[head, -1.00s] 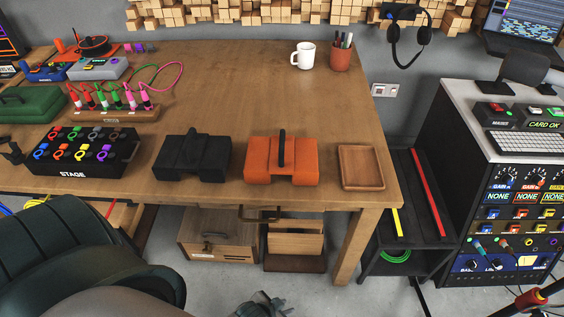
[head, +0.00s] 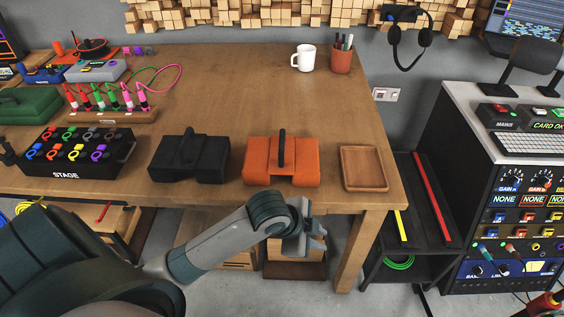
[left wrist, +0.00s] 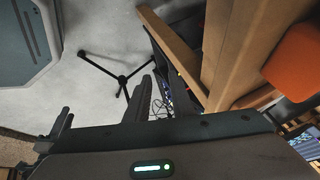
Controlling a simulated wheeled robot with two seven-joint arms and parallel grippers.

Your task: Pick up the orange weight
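The orange weight (head: 262,166), a block with an upright black handle, sits on the wooden table (head: 230,90) near its front edge. My left gripper (head: 318,240) is in front of the table edge, below and slightly right of the weight, apart from it. Its two fingers are spread with nothing between them. In the left wrist view, the left gripper's fingers (left wrist: 98,118) stand apart, and an orange surface, likely the weight (left wrist: 300,62), shows at the right edge. My right gripper is not in view.
A black weight (head: 188,160) stands just left of the orange one, and a shallow wooden tray (head: 364,153) just right. A black box marked STAGE (head: 80,175) is farther left. The table behind the weights is clear up to the white mug (head: 304,58).

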